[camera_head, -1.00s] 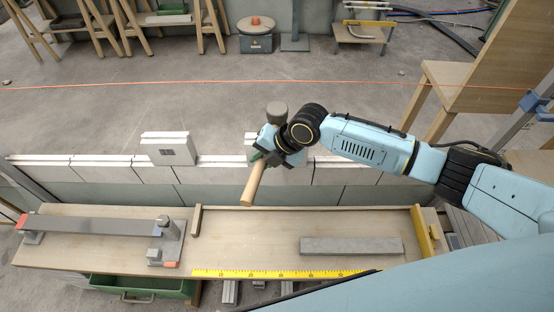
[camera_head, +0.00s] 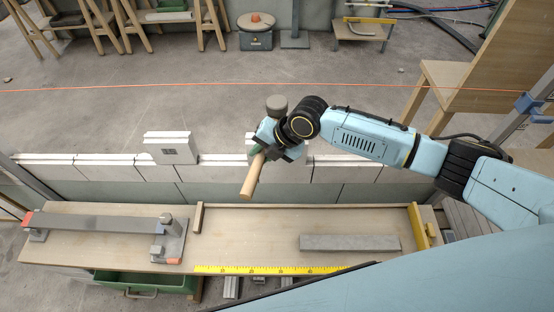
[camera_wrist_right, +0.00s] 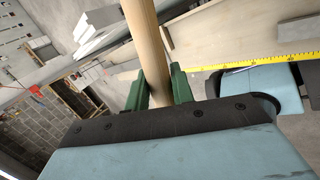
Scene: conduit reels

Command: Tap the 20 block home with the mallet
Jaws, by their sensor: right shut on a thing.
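My right gripper (camera_head: 264,150) is shut on the wooden handle of the mallet (camera_head: 251,178). The mallet's grey round head (camera_head: 277,103) shows beyond the gripper, over the far side of the wall. In the right wrist view the handle (camera_wrist_right: 148,45) runs between the green fingers (camera_wrist_right: 158,88). A pale block (camera_head: 172,149) stands up from the top of the low block wall, left of the gripper; its number is too small to read. Another pale block (camera_head: 249,137) is mostly hidden behind the gripper. I cannot tell which is the 20 block. My left gripper is out of view.
The low wall (camera_head: 100,172) runs across behind the wooden bench (camera_head: 250,222). On the bench lie a grey bar (camera_head: 350,243), a yellow measuring strip (camera_head: 270,270) and a metal rail fixture (camera_head: 95,222). An orange line (camera_head: 200,86) crosses the floor behind.

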